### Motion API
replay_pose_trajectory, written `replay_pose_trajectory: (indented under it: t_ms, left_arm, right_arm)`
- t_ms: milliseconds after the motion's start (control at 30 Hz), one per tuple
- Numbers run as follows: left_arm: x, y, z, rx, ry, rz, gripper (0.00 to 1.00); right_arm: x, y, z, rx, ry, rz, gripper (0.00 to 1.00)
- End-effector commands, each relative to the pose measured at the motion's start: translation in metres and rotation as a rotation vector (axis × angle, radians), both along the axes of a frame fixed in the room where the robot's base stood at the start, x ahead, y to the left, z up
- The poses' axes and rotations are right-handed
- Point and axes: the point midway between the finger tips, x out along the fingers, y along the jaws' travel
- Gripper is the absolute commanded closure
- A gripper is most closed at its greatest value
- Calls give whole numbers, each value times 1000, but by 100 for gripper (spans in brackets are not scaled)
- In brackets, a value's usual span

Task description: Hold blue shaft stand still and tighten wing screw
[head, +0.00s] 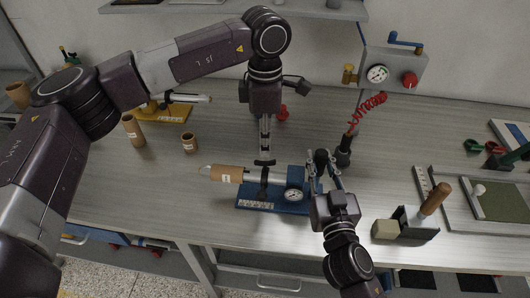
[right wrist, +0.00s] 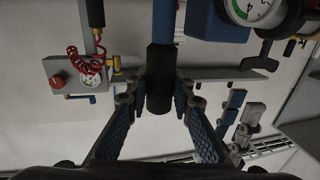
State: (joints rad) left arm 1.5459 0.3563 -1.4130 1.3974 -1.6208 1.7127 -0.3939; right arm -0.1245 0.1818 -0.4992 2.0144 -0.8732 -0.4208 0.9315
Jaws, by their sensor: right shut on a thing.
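The blue shaft stand (head: 258,206) lies near the table's front edge, with a dial gauge (head: 293,195) and a tan paper roll (head: 227,173) on its shaft. My right gripper (head: 321,168) is shut on the stand's black handle (right wrist: 160,85), which sits between the fingers in the right wrist view. The dark wing screw (head: 264,162) stands on the stand; its wide T-shaped head also shows in the right wrist view (right wrist: 262,63). My left gripper (head: 265,145) points down just above the wing screw, seemingly apart from it. Its finger opening is unclear.
A control box (head: 392,72) with a coiled red hose (head: 368,112) stands behind my right gripper. Cardboard tubes (head: 133,130) and a yellow-based stand (head: 175,113) are at the left. A wooden-handled tool (head: 436,198) and a tray (head: 450,220) are at the right.

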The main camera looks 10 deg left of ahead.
Motion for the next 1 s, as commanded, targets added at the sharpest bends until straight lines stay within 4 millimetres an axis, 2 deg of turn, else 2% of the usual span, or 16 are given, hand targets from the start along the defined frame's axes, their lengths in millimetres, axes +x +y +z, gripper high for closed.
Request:
replay_pose_trajectory:
  t_ms: [100, 300, 467, 800, 833, 1000]
  left_arm:
    - [1, 0, 27, -1, -3, 1, 78]
    - [0, 0, 56, 0, -1, 0, 78]
    - [0, 0, 65, 0, 1, -1, 78]
    - [0, 0, 65, 0, 1, -1, 78]
    - [0, 0, 66, 0, 1, -1, 78]
    - [0, 0, 65, 0, 1, -1, 78]
  right_arm:
    - [0, 0, -1, 0, 1, 0, 100]
    - [0, 0, -1, 0, 1, 0, 100]
    - [0, 0, -1, 0, 1, 0, 100]
    - [0, 0, 0, 0, 1, 0, 100]
    - [0, 0, 4, 5, -6, 2, 78]
    - [0, 0, 2, 4, -4, 1, 59]
